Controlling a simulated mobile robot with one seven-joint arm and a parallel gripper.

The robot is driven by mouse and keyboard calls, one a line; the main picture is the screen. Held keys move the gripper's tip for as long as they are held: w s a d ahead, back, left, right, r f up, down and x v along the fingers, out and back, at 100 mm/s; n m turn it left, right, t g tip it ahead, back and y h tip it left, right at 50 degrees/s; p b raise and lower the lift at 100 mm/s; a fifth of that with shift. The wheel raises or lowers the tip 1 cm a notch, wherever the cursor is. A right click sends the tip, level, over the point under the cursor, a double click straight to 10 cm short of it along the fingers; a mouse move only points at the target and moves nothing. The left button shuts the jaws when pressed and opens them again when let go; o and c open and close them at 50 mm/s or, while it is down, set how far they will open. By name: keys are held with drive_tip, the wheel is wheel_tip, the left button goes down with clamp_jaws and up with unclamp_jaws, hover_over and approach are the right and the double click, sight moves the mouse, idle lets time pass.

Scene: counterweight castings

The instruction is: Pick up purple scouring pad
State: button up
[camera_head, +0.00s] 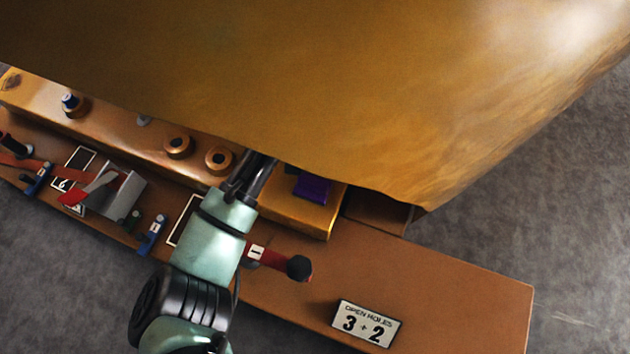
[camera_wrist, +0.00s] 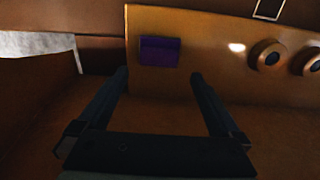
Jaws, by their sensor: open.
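The purple scouring pad (camera_head: 311,187) lies on a yellow-brown block under the edge of the big overhanging casting in the head view. In the wrist view the pad (camera_wrist: 160,51) is a dark purple rectangle beyond my fingertips. My gripper (camera_head: 262,160) is left of the pad in the head view, with its fingertips partly hidden by the overhang. In the wrist view my gripper (camera_wrist: 159,75) is open, with its fingers spread and nothing between them. The pad appears between the lines of the two fingers, apart from both.
The big brown casting (camera_head: 330,90) hangs over the bench (camera_head: 460,290). Round bosses (camera_head: 219,159) stand left of my gripper. A red-handled tool with a black knob (camera_head: 298,267) and an "OPEN HOLES 3 + 2" sign (camera_head: 367,324) are nearby. The bench's right end is clear.

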sight(313, 181)
wheel_tip(313, 181, down, 4)
drive_tip(key=shift+f+b, duration=0.1)
drive_tip(key=shift+b, duration=0.9)
wheel_tip(313, 181, down, 5)
drive_tip(key=b, duration=0.5)
drive_tip(key=shift+f, duration=0.15)
drive_tip(key=c, duration=1.2)
wheel_tip(313, 181, up, 10)
drive_tip(key=p, duration=0.7)
drive_tip(key=shift+d, duration=0.1)
